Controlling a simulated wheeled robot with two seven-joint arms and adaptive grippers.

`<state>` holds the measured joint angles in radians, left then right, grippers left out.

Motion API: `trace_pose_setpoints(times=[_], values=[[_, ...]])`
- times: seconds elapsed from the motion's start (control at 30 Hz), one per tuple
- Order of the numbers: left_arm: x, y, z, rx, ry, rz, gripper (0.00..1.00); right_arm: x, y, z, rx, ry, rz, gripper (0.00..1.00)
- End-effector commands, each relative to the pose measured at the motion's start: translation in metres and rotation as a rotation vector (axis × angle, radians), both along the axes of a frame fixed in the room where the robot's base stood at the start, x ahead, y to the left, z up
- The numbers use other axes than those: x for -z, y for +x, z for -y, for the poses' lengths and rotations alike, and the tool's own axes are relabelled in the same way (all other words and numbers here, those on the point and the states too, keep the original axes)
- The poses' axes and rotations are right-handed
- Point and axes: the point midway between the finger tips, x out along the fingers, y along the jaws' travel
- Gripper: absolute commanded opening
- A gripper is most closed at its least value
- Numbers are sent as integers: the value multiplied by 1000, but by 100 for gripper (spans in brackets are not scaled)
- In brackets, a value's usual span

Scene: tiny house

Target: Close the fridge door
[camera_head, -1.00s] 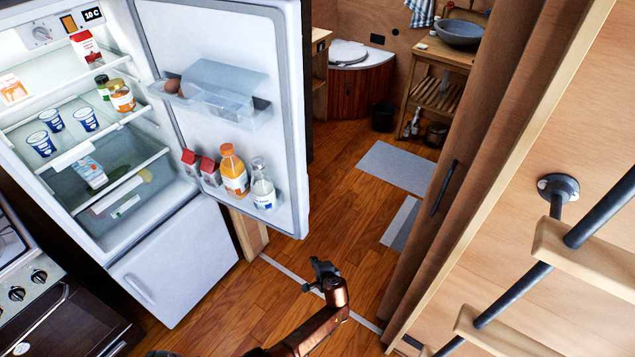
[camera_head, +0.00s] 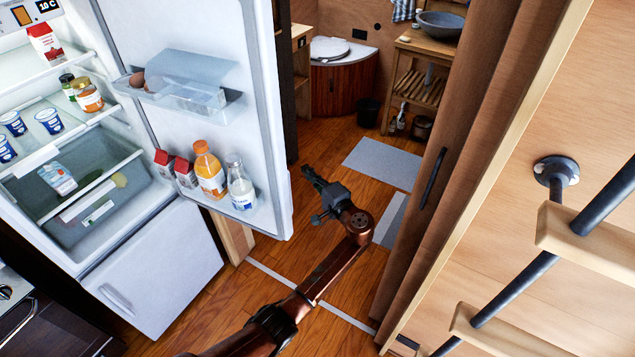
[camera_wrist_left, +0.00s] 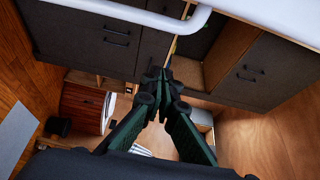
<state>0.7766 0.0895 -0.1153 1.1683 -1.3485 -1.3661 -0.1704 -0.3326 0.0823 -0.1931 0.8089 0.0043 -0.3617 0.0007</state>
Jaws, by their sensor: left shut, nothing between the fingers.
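The fridge (camera_head: 165,262) stands at the left of the head view with its white door (camera_head: 268,120) swung wide open and its inner side showing. My left arm reaches up past the door's lower right corner. My left gripper (camera_head: 308,172) is just right of the door's free edge, shut and empty, and not visibly touching it. In the left wrist view the gripper (camera_wrist_left: 158,75) has its fingertips together. A white bar (camera_wrist_left: 190,20) crosses the top there, apparently the door's handle. My right gripper is not in view.
Door shelves hold eggs, cartons, an orange bottle (camera_head: 209,172) and a milk bottle (camera_head: 240,186). Wooden floor (camera_head: 320,335) with grey mats (camera_head: 384,164) lies between. Dark cabinets (camera_wrist_left: 90,40) show in the wrist view.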

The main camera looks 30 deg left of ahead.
Motion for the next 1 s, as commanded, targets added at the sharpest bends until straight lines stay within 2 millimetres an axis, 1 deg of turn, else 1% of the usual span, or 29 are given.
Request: trace_pose_setpoints(times=[0.03,0.1,0.2,0.4,0.57,0.8,0.83,1.0], values=[[2,6,-11,-2,3,-1,0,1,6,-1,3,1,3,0],[2,12,-23,-2,0,-1,0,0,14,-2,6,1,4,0],[2,-5,-23,1,-2,0,0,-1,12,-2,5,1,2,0],[1,-24,-26,0,-2,-1,0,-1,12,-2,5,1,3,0],[0,-28,-27,1,-1,0,0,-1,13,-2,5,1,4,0],[1,-29,-27,1,-1,0,0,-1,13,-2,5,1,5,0],[1,-29,-24,1,-2,-1,0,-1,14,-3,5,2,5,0],[0,-29,-23,12,0,-1,0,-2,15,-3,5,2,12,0]])
